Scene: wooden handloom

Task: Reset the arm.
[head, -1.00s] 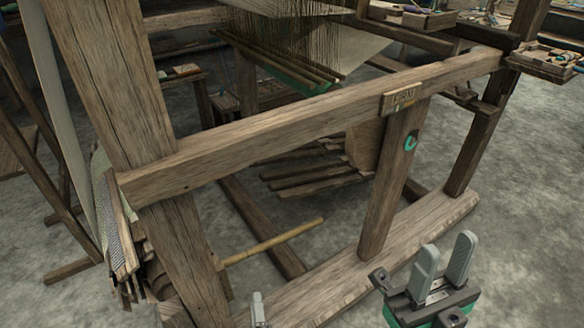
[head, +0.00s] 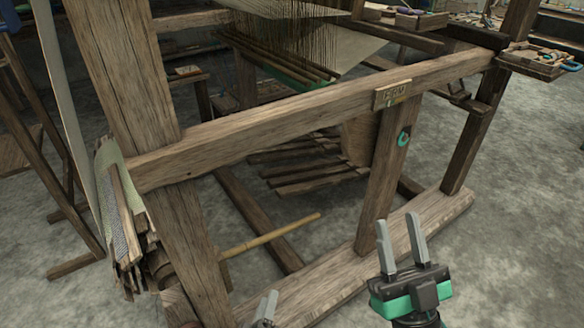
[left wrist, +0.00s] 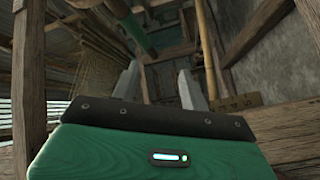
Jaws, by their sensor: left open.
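My left gripper (head: 266,308) shows only by its fingertips at the bottom edge of the head view, in front of the handloom's lower beam. In the left wrist view its two grey fingers (left wrist: 158,88) stand apart with nothing between them. My right gripper (head: 401,240) is at the lower right of the head view, with its fingers pointing up, apart and empty. It is in front of the loom's base beam (head: 430,215). Both arms are mostly out of the picture.
The wooden handloom fills the view, with a long slanting rail (head: 270,122), a thick left post (head: 125,75) and a middle post (head: 380,190). A small plaque (head: 392,95) and a teal hook (head: 403,138) are on it. Grey floor (head: 510,270) is clear at the right.

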